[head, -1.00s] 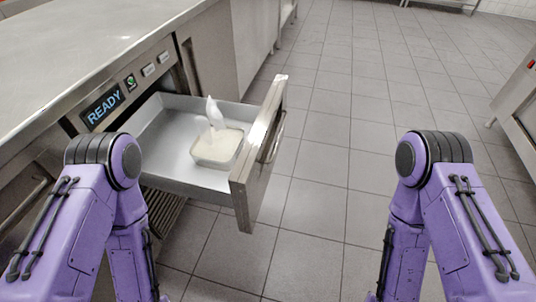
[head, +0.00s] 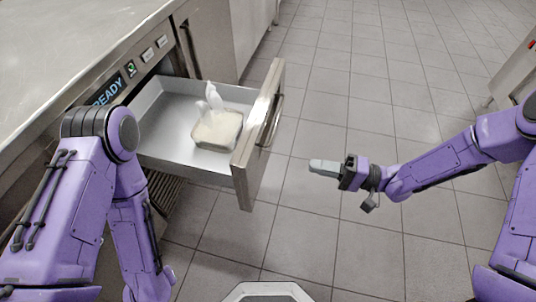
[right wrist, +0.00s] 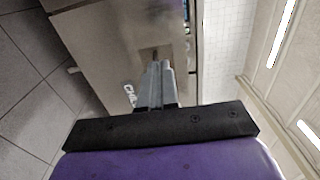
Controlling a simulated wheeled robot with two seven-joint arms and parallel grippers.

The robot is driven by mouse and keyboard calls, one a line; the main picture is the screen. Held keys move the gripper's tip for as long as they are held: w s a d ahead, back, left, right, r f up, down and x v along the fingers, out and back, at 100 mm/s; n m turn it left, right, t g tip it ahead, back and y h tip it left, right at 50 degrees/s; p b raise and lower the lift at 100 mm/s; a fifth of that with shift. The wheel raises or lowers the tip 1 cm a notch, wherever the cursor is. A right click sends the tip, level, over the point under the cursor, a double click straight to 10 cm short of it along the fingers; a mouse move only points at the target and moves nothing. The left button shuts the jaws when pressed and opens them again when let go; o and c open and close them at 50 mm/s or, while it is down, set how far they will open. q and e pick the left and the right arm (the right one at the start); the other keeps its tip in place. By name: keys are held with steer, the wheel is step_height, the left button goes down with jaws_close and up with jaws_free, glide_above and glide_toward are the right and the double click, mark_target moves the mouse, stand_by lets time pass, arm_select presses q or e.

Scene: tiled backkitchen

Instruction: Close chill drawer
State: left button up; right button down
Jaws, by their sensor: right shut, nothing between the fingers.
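The chill drawer (head: 160,100) is pulled out from the steel counter unit at the left of the head view. Its front panel (head: 258,135) has a bar handle (head: 271,120) on the outer face. A clear tub of white contents (head: 217,131) with a white scoop-like piece sits inside. My right gripper (head: 314,166) is shut and empty, to the right of the drawer front and apart from it, pointing left. In the right wrist view its shut fingers (right wrist: 158,80) point toward a steel panel. My left arm is at the lower left, and its gripper is not visible.
The steel worktop (head: 60,45) is above the drawer, with a READY display (head: 108,92) on the unit's face. The tiled floor (head: 340,105) right of the drawer is clear. Another steel unit (head: 518,70) stands at the right edge.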

mark_target(256, 154)
steer(key=x, duration=1.3)
steer(key=shift+w+a, duration=0.1)
steer(key=shift+a, duration=0.15)
steer(key=shift+a, duration=0.1)
